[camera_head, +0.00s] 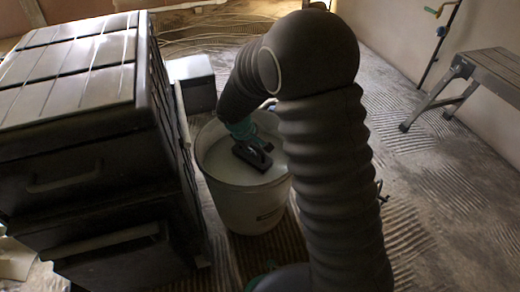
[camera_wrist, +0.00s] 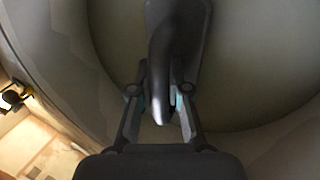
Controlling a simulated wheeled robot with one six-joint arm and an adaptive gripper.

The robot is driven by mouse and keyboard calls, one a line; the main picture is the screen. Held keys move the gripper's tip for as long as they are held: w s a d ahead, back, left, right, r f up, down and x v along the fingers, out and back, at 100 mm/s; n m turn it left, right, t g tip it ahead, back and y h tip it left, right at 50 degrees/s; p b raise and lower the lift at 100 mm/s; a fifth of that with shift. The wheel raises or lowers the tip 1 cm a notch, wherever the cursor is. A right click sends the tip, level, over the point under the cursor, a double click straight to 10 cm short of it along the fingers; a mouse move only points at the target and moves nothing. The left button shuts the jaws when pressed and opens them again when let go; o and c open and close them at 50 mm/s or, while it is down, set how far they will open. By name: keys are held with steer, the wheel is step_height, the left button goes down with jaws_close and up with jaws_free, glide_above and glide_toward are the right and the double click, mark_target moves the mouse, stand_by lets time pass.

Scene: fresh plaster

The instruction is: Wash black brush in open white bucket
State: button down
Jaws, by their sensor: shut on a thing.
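The open white bucket (camera_head: 250,203) stands on the floor in the middle of the head view, with pale liquid inside. The black brush (camera_head: 254,153) is at the bucket's opening, close to the liquid; I cannot tell whether it touches it. In the wrist view the brush (camera_wrist: 178,50) points away from me, its handle between the fingers, with the bucket's inner wall (camera_wrist: 110,30) around it. My gripper (camera_wrist: 160,100) is shut on the brush handle. In the head view my gripper (camera_head: 241,128) is partly hidden by my arm. The brush's underside is hidden.
A dark cabinet with drawers (camera_head: 80,150) stands close at the bucket's left. A grey box (camera_head: 193,82) is behind the bucket. A folding step bench (camera_head: 475,80) stands at the right by the wall. The ridged floor between bench and bucket looks mostly clear.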

steer(key=shift+s+a, duration=0.15)
steer(key=shift+a, duration=0.5)
step_height(320, 180, up, 18)
steer(key=p, duration=1.2)
steer(key=shift+r, duration=0.2)
steer(key=shift+s+d, duration=0.1)
